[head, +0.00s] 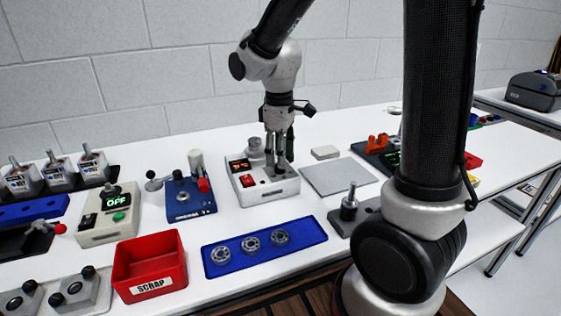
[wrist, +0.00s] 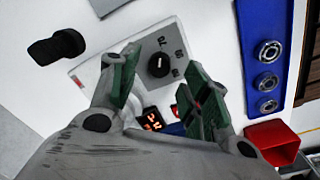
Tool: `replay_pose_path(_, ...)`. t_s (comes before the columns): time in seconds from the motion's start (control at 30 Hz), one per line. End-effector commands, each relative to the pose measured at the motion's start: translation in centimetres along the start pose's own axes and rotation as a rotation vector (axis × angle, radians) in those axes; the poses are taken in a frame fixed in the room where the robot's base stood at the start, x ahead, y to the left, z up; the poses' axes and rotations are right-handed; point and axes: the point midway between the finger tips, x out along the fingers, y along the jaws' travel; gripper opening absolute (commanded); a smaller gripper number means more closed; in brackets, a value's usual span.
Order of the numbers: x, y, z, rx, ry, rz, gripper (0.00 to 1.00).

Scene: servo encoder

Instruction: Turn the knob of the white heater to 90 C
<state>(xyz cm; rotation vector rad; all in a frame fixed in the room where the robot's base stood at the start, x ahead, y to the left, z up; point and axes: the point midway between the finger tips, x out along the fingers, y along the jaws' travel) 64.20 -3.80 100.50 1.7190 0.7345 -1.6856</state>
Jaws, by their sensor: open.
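The white heater (head: 272,192) stands on the bench under my gripper, with a lit display and a red switch on its front. In the wrist view its dark round knob (wrist: 159,64) has a pale mark and a printed scale around it. A "70" is readable on the scale; the other numbers are too small to read surely. The lit orange-red display (wrist: 152,118) is rotated and partly hidden by a finger. My gripper (head: 277,158) points down over the heater. Its green-padded fingers (wrist: 163,74) are apart, with the knob showing between and beyond the tips. No contact is visible.
A blue tray with bearings (head: 215,268) and a red scrap bin (head: 150,262) lie in front of the heater. A blue fixture with a red-tipped lever (head: 183,197) is to its left, a grey plate (head: 340,178) to its right. A dark upright object (wrist: 60,47) stands close by.

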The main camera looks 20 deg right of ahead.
Motion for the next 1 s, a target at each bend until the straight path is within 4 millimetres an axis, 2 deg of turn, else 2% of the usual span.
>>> replay_pose_path(0.1,1.7,0.0,0.1,0.001,-0.002,-0.001,0.47)
replay_pose_path(0.2,2.5,0.0,0.0,0.001,0.0,0.0,0.47)
replay_pose_path(0.5,2.8,0.0,0.0,0.002,0.001,0.001,0.47)
replay_pose_path(0.57,2.8,0.0,0.0,0.002,0.001,0.0,0.38)
replay_pose_path(0.77,2.8,0.0,0.0,0.002,0.001,0.0,0.02)
replay_pose_path(1.0,2.8,0.0,0.0,0.012,0.001,0.001,0.01)
